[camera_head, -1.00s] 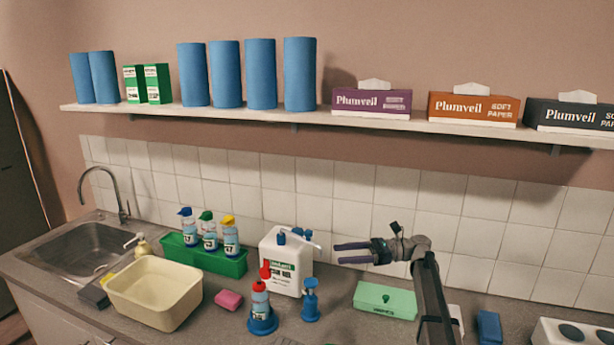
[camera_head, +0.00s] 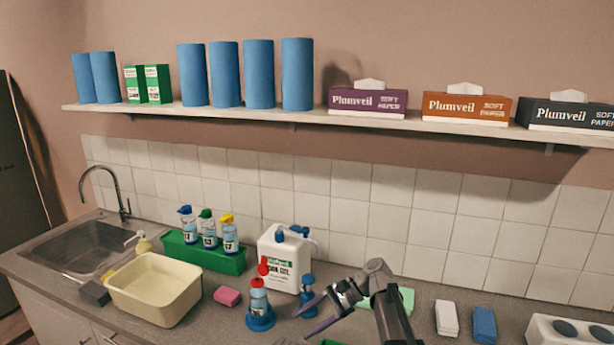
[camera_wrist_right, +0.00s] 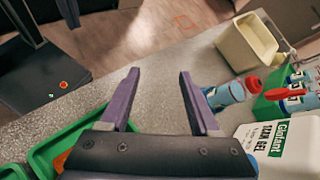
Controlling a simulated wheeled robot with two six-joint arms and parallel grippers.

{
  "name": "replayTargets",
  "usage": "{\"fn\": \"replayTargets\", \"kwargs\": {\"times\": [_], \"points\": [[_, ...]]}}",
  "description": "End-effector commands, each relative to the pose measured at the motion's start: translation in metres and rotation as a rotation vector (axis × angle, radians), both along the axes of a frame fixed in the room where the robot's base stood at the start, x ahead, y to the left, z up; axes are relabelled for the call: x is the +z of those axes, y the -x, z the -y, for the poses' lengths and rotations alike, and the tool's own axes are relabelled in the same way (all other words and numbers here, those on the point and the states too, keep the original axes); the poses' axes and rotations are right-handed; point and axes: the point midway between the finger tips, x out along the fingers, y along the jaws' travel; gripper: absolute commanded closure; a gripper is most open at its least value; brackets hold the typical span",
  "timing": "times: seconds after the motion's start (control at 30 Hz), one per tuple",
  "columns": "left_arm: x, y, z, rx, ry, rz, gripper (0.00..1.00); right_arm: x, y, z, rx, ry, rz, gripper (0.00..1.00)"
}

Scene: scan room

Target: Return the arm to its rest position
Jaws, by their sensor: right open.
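My right arm comes in from the bottom of the head view. Its gripper (camera_head: 308,318) is open and empty, with its purple-grey fingers pointing left, in front of the blue pump piece (camera_head: 307,292). In the right wrist view the open fingers (camera_wrist_right: 158,95) have only grey counter between them. The white gel jug (camera_head: 284,258) stands behind the gripper, and the red-capped bottle (camera_head: 259,298) stands in a blue ring holder just left of the fingers. My left gripper does not show.
A cream basin (camera_head: 155,290), a pink sponge (camera_head: 227,296) and a green rack of spray bottles (camera_head: 205,257) stand to the left. A green box (camera_head: 405,298) is partly behind my arm. White (camera_head: 447,318) and blue (camera_head: 484,325) blocks lie to the right. A shelf (camera_head: 440,127) runs above.

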Motion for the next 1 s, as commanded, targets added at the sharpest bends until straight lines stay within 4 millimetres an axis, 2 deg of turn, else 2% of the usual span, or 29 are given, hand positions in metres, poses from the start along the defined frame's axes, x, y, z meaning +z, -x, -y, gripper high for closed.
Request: {"fn": "replayTargets", "kwargs": {"times": [0.03, 0.13, 0.2, 0.3, 0.4, 0.5, 0.63, 1.0], "points": [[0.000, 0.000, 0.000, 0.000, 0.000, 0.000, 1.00, -0.016, 0.037, -0.010, 0.076, 0.074, 0.076, 0.37], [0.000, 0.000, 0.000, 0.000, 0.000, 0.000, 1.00, -0.051, 0.091, -0.015, 0.272, 0.246, 0.256, 0.37], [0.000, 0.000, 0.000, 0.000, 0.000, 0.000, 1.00, -0.071, 0.123, -0.008, 0.432, 0.360, 0.376, 0.37], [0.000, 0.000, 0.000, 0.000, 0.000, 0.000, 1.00, -0.089, 0.160, 0.008, 0.665, 0.503, 0.520, 0.37], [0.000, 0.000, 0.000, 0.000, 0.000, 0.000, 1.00, -0.098, 0.185, 0.027, 0.876, 0.612, 0.624, 0.37], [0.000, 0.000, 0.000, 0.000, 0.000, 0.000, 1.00, -0.100, 0.199, 0.042, 1.038, 0.689, 0.689, 0.37], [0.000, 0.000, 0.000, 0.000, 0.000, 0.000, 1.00, -0.100, 0.206, 0.054, 1.161, 0.742, 0.728, 0.37], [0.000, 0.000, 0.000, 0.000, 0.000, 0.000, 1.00, -0.100, 0.205, 0.057, 1.194, 0.757, 0.737, 0.37]]}}
